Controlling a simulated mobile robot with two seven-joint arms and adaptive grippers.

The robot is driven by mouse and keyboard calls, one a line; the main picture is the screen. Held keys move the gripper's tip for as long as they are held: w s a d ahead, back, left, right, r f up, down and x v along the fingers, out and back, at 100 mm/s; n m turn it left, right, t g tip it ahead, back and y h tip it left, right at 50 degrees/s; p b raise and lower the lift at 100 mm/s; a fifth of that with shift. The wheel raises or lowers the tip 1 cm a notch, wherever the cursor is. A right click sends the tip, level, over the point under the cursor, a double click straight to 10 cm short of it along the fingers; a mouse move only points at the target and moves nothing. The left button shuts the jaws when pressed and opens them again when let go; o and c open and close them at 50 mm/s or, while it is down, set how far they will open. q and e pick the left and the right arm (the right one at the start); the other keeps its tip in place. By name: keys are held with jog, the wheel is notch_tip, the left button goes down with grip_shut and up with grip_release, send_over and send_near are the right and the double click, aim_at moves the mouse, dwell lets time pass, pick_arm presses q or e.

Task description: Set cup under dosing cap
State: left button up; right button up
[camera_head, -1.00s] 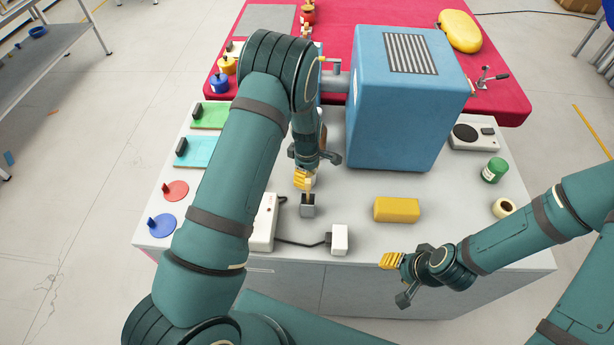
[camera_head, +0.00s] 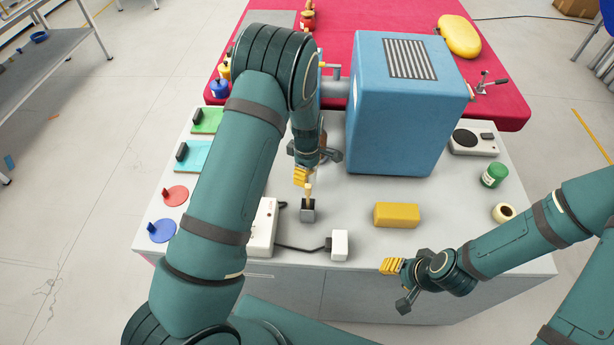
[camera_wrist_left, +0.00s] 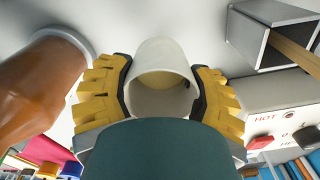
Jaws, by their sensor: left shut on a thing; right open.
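My left gripper (camera_head: 301,177) is shut on a white cup (camera_wrist_left: 163,75), whose open mouth and hollow inside show between the yellow fingers in the left wrist view (camera_wrist_left: 160,95). The cup is hidden in the head view. A brown, bottle-like thing (camera_wrist_left: 40,85) with a pale rim is left of the cup in the wrist view, apart from it. A sliver of brown (camera_head: 323,136) shows beside my left wrist in the head view. I cannot make out a dosing cap. My right gripper (camera_head: 392,266) is open and empty at the table's front edge.
A grey holder (camera_head: 308,214) with a wooden stick stands just in front of my left gripper. A white box (camera_head: 262,228) marked HOT is cabled to a small white block (camera_head: 340,244). A blue machine (camera_head: 400,120) stands behind. A yellow block (camera_head: 397,214) lies right.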

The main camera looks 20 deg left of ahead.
pick_arm(q)
notch_tip(320, 180, up, 7)
jog(key=shift+f, duration=0.2)
dwell(0.4)
